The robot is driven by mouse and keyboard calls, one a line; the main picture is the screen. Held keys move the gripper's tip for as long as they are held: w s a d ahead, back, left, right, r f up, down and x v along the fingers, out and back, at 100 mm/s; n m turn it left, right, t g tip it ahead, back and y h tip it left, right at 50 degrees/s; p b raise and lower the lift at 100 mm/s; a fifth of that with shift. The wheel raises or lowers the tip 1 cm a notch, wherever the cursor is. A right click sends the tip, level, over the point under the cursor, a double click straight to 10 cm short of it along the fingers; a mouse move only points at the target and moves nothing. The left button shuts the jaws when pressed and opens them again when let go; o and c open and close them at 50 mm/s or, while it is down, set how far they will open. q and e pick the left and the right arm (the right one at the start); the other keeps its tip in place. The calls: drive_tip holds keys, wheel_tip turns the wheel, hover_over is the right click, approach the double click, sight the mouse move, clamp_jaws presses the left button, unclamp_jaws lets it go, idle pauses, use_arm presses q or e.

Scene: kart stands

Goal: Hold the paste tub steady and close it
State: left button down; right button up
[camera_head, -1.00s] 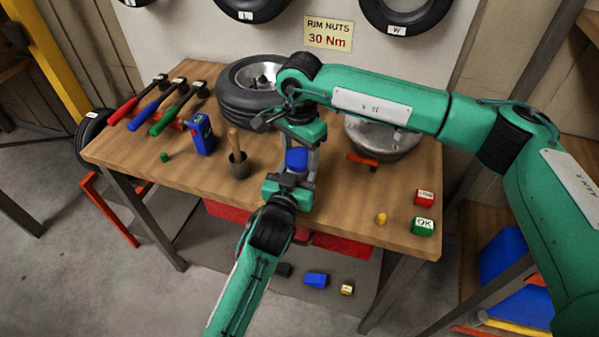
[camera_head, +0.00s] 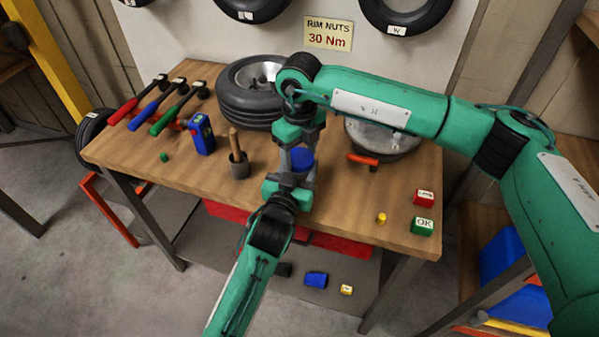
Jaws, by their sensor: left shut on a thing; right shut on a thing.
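The paste tub shows as a blue piece (camera_head: 302,158), mostly hidden between my two grippers near the front middle of the bench. My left gripper (camera_head: 297,176) reaches in from the front and is shut on the tub low down. My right gripper (camera_head: 299,154) points down from above and is shut on the top part, which looks like the blue lid. The grippers sit one above the other. How far the lid is seated cannot be seen.
A dark cup with a wooden handle (camera_head: 238,165) stands close on the left, and a blue device (camera_head: 202,135) beyond it. A tyre (camera_head: 246,108) lies behind.

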drive_tip(key=m, duration=0.6)
drive_tip(key=shift+m, duration=0.3)
drive_tip(key=m, duration=0.7)
drive_tip(key=shift+m, duration=0.3)
drive_tip(key=o, duration=1.2)
wheel_tip(320, 180, up, 12)
use_arm(q)
drive_tip(key=c, duration=0.5)
unclamp_jaws()
